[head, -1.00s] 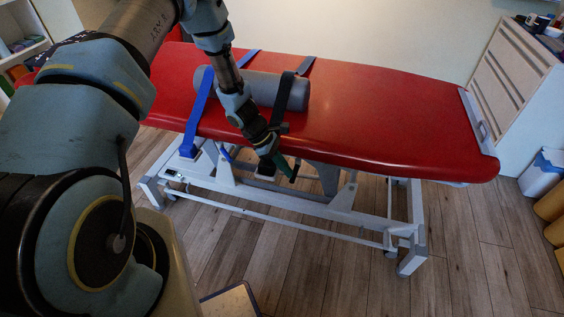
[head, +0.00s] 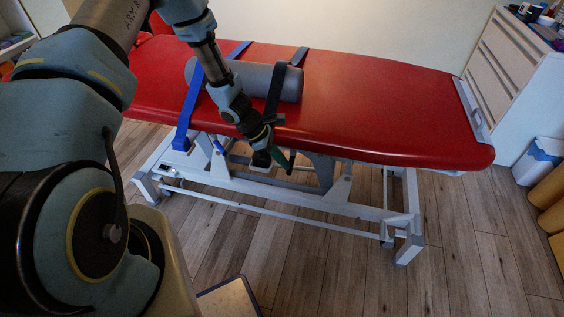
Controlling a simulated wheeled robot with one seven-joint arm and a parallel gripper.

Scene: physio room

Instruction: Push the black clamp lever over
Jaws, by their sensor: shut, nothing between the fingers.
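My gripper (head: 274,154) reaches down over the near edge of the red treatment table (head: 385,110). It is shut and looks empty. A green part shows at its tip, with a small dark piece beside it. A black block (head: 261,159) shows just under the table edge, left of the green part, and may be the black clamp lever. The gripper partly covers this area, so I cannot tell the lever's exact shape, its tilt or whether I touch it.
A grey roll (head: 235,78) lies on the table under a blue strap (head: 190,110) and a black strap (head: 276,90). The white table frame (head: 345,208) stands below.

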